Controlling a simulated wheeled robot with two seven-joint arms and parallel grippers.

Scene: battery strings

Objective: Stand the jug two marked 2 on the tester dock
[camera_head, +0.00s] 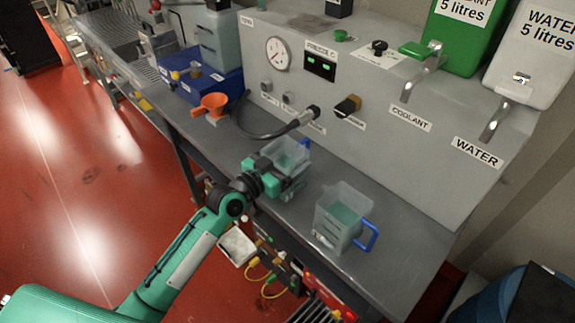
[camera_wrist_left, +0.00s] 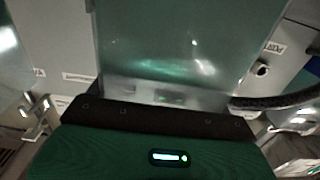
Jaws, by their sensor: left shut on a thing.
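My left gripper (camera_head: 270,178) is shut on a clear jug (camera_head: 290,153) with greenish contents, over the grey bench in front of the tester. A bit of blue handle shows at its far side. In the left wrist view this jug (camera_wrist_left: 170,50) rises close in front of the gripper's dark edge. A second clear jug (camera_head: 343,212) with green liquid and a blue handle stands upright on the bench to the right. I cannot read a number on either jug. The tester (camera_head: 440,150) is a large grey cabinet; I cannot make out its dock. My right gripper is out of view.
A black hose (camera_head: 270,134) curves out from the tester's front behind the held jug. Green and white 5-litre containers (camera_head: 465,40) stand on top. Bare bench (camera_head: 400,250) lies right of the second jug.

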